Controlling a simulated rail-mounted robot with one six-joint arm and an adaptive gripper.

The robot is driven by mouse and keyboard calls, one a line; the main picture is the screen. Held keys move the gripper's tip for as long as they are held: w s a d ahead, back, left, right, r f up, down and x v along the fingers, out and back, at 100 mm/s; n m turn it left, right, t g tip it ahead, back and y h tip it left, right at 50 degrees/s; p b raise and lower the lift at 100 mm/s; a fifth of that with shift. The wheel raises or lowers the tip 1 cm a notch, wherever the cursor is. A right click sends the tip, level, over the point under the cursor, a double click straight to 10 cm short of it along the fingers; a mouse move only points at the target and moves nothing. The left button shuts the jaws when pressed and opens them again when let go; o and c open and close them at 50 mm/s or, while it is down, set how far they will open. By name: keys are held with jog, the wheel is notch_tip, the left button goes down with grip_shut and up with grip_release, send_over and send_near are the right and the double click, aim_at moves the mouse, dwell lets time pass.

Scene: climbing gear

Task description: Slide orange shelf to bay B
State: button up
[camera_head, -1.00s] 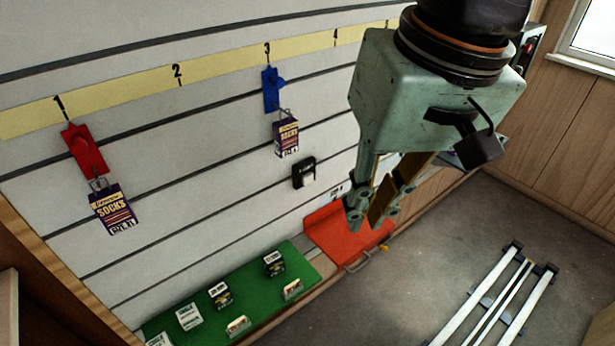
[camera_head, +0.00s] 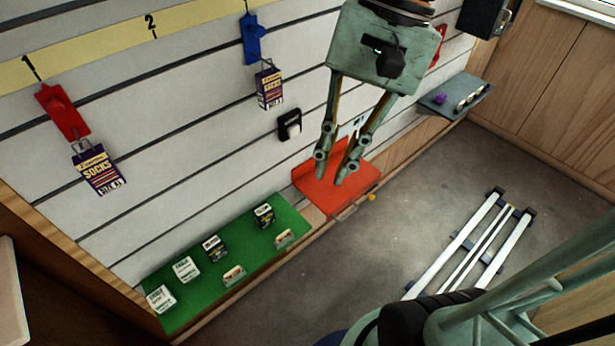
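The orange shelf (camera_head: 312,193) sits low on the slatted wall, just right of the green shelf. My gripper (camera_head: 333,171) is above the orange shelf, pointing down, with its two fingers spread apart and nothing between them. The fingertips overlap the shelf in the picture; I cannot tell whether they touch it. A small orange-yellow knob (camera_head: 371,197) shows at the shelf's front right. No bay B label is readable in this view.
The green shelf (camera_head: 180,310) holds several small boxes. A grey shelf (camera_head: 440,108) with small items is at the right. Socks packs hang from a red hook (camera_head: 62,112) and a blue hook (camera_head: 251,40). White rails (camera_head: 455,255) lie on the floor.

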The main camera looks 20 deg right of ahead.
jog(key=w+d+f+m+t+y+p, duration=0.25)
jog(key=w+d+f+m+y, duration=0.35)
jog(key=f+m, duration=0.4)
jog(key=w+d+f+m+t+y+p, duration=0.1)
jog(key=w+d+f+m+t+y, duration=0.2)
jog(key=w+d+f+m, duration=0.55)
jog(key=s+d+f+m+t+h+p, duration=0.15)
jog(key=d+f+m+t, duration=0.25)
jog(key=f+m, duration=0.55)
jog(key=s+d+f+m+t+h, duration=0.2)
jog(key=d+f+m+t, duration=0.4)
jog(key=f, duration=0.6)
jog(key=m+h+p, duration=0.1)
jog(key=m+h, duration=0.3)
jog(key=m, duration=0.5)
send_near(350, 213)
jog(key=shift+a+f+v, duration=0.1)
jog(key=shift+v, duration=0.8)
jog(key=shift+a+f+v, duration=0.1)
jog(key=shift+v, duration=0.75)
jog(key=shift+w+a, duration=0.1)
jog(key=shift+w, duration=0.1)
jog(key=shift+x, duration=6.5)
